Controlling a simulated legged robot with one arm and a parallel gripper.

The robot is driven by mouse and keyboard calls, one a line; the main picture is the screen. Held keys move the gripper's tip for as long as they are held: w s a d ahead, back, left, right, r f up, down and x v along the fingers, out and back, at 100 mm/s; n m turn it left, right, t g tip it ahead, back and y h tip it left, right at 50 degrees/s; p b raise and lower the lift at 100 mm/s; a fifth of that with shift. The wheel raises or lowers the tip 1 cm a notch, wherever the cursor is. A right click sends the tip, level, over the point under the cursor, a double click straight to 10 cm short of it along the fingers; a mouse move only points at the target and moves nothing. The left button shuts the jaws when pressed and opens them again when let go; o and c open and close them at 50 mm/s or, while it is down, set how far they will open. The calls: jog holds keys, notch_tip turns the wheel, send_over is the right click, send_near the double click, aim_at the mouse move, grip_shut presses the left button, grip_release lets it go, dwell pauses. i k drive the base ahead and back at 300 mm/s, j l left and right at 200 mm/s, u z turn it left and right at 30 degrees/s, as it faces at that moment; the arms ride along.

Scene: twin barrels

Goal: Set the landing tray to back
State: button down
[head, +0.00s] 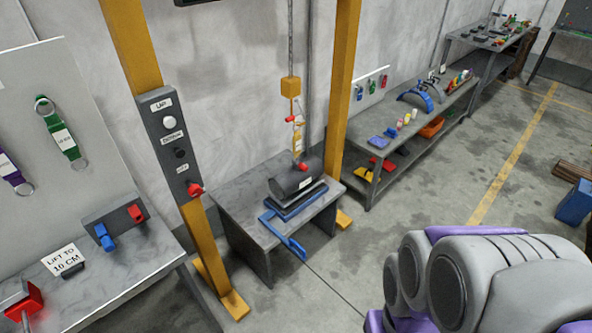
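A blue piece (284,237) with a long handle-like loop lies at the front of a grey stand (238,205) and sticks out over its front edge; it looks like the handle of the landing tray. Behind it a flat blue and grey base (298,203), seemingly the tray itself, lies under a dark barrel (297,179) with a white label. I cannot tell whether the barrel rests on this base or hangs just above it. The tray's position marks, if any, are too small to read. My grey and purple arm fills the lower right; its gripper is not in view.
A yellow hoist frame (342,75) stands around the stand, with a chain and yellow block (290,88) above the barrel. A control box (170,140) is on its left post. A left bench (110,275) holds a "LIFT TO 10 CM" sign (64,260). Floor at front centre is clear.

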aim_at(285, 215)
jog(key=i+l+u, duration=0.2)
jog(key=i, duration=0.3)
jog(key=i+l+u, duration=0.15)
jog(key=i+l, duration=0.25)
jog(key=i, duration=0.1)
